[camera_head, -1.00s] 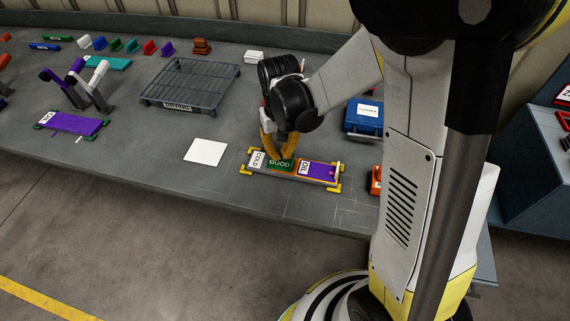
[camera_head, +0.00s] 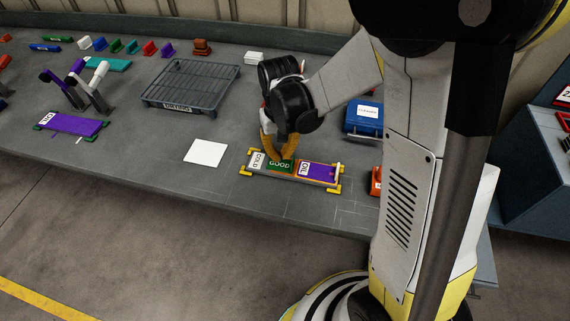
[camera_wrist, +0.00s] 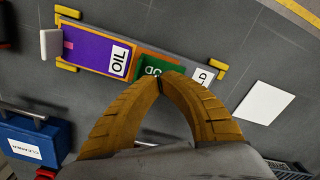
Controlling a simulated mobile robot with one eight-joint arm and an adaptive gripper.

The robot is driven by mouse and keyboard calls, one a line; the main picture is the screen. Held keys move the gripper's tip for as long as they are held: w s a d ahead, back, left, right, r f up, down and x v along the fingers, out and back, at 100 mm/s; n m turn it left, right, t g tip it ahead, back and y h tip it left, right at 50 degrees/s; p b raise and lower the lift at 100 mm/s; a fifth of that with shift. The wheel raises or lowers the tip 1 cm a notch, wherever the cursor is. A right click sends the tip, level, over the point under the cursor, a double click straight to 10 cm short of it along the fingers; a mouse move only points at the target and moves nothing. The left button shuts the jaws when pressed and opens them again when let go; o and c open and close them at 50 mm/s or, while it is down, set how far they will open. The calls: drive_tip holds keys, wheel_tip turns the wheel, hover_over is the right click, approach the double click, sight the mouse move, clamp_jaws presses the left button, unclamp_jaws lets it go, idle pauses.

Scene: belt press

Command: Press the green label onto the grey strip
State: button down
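The green label (camera_head: 280,164), lettered GOOD, lies on the strip between a pale piece lettered COLD (camera_head: 257,160) and a purple piece lettered OIL (camera_head: 318,172). The strip's front edge (camera_head: 290,178) shows grey, and yellow corner brackets hold its ends. My gripper (camera_head: 281,158) points down with its yellow fingers over the green label. In the wrist view my gripper (camera_wrist: 158,84) has its fingertips together with nothing seen between them. The tips cover part of the green label (camera_wrist: 157,67) and look to be at or just above its surface; whether they touch it is unclear.
A white card (camera_head: 206,152) lies left of the strip. A dark rack (camera_head: 190,83) stands behind it, a blue case (camera_head: 364,117) behind right. A second purple piece lettered OIL (camera_head: 72,123) lies far left by a lever device. Bare bench surrounds the strip's front.

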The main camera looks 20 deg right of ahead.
sight(281, 164)
drive_tip(key=shift+f+b, duration=1.5)
drive_tip(key=shift+f, duration=0.25)
idle(0.7)
idle(0.5)
drive_tip(key=shift+r+p, duration=2.6)
drive_tip(key=shift+r, duration=0.95)
drive_tip(key=shift+r, duration=0.3)
drive_tip(key=s+d+r+n+t, duration=0.1)
drive_tip(key=s+r+t, duration=0.6)
drive_tip(key=s+r, duration=0.5)
drive_tip(key=shift+b+v, duration=0.3)
drive_tip(key=shift+v, duration=0.5)
